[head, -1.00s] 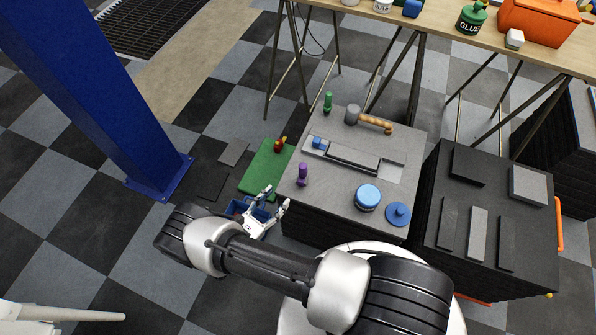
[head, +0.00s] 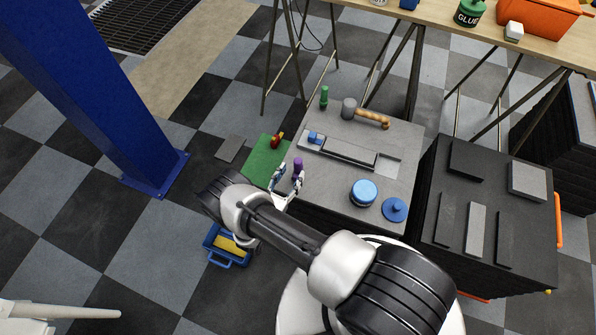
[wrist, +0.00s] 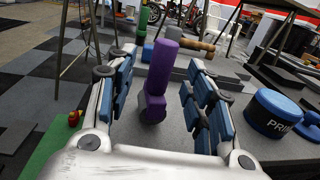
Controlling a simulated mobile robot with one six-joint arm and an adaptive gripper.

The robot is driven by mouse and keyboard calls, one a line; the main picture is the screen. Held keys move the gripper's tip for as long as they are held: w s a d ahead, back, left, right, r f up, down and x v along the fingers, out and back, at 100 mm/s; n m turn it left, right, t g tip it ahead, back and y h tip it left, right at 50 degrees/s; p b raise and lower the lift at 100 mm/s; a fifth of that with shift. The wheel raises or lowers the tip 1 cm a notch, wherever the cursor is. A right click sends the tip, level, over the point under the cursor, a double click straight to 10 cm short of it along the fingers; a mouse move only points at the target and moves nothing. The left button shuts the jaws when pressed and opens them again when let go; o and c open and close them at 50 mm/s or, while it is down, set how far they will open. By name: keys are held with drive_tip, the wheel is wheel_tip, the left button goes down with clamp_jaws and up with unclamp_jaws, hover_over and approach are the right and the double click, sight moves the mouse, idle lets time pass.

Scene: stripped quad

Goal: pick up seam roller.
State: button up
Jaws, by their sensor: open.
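A purple upright tool, which I take to be the seam roller (head: 298,165), stands near the left edge of the grey-topped block (head: 330,208). In the wrist view the seam roller (wrist: 158,75) shows as a tall, slightly leaning handle with a bulkier lower part. My gripper (head: 287,180) is open at that edge of the block. In the wrist view the roller stands between the two blue-padded fingers, with clear gaps on both sides and no visible contact. In the head view my fingers hide part of its base.
On the block are a blue jar (head: 364,193), a blue lid (head: 394,209), a wooden-handled mallet (head: 371,118) and a green upright tool (head: 324,97). A green mat (head: 262,160) lies to the left. A blue tray (head: 226,247) is on the floor.

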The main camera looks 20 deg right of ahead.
sight(296, 169)
drive_tip(key=x, duration=0.1)
drive_tip(key=b+x, duration=0.1)
drive_tip(key=x, duration=0.2)
drive_tip(key=shift+d+f, duration=0.25)
drive_tip(key=shift+f, duration=0.05)
drive_tip(key=shift+w+d+b, duration=0.3)
drive_tip(key=shift+w+b, duration=0.05)
drive_tip(key=shift+w, duration=0.05)
drive_tip(key=shift+r, duration=0.1)
drive_tip(key=shift+c, duration=0.5)
clamp_jaws()
